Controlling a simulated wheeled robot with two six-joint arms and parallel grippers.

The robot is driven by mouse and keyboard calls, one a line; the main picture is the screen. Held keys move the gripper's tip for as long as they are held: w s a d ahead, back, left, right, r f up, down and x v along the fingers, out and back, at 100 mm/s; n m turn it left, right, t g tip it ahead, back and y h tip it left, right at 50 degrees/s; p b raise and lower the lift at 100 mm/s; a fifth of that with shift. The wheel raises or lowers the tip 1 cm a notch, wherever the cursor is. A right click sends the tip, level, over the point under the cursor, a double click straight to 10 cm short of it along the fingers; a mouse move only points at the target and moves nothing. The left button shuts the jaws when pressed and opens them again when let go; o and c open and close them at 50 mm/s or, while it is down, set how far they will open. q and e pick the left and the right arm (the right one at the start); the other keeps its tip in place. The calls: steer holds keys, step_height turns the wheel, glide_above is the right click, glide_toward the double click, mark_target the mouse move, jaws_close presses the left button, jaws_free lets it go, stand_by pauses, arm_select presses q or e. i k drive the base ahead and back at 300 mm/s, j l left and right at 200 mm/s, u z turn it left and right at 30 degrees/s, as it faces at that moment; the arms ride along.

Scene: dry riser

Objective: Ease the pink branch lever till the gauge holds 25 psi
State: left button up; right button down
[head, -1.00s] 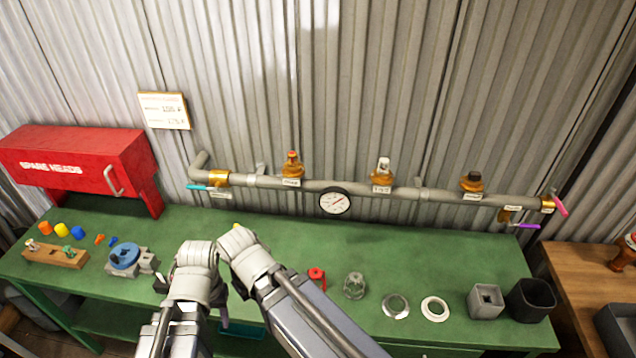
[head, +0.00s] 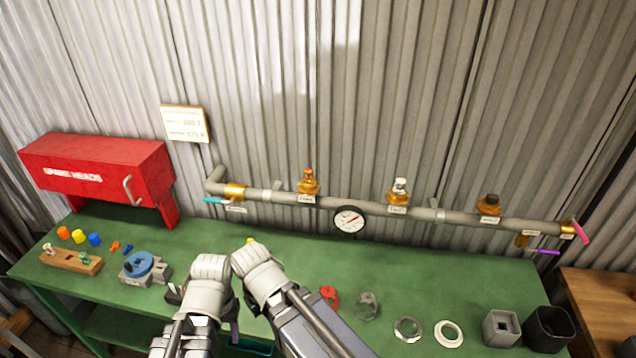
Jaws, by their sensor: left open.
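The pink lever (head: 581,232) sits at the far right end of the grey pipe on the corrugated wall, by a brass valve (head: 567,228). It slants down to the right. The round white gauge (head: 349,219) hangs at the pipe's middle; its dial is too small to read. My left gripper (head: 174,293) is open over the green bench, far left of the pink lever, partly hidden by its wrist. My right wrist is beside it, in front of the bench; its fingers are hidden, so their state does not show. Neither gripper touches a lever.
A cyan lever (head: 215,200) is at the pipe's left end and a purple lever (head: 547,252) hangs below the right end. Sprinkler heads stand on the pipe. The green bench (head: 420,270) holds loose parts along its front; its strip under the gauge is clear.

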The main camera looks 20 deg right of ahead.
mark_target(571, 217)
steer(key=k+l, duration=0.2)
steer(key=l, duration=0.15)
steer(key=k+l, duration=0.15)
steer(key=l, duration=0.2)
steer(key=k+l, duration=0.2)
steer(key=l, duration=0.15)
steer(key=k+l, duration=0.2)
steer(key=l, duration=0.15)
steer(key=l+z, duration=0.1)
steer(key=z, duration=0.2)
steer(key=k+l+z, duration=0.1)
steer(key=z, duration=1.1)
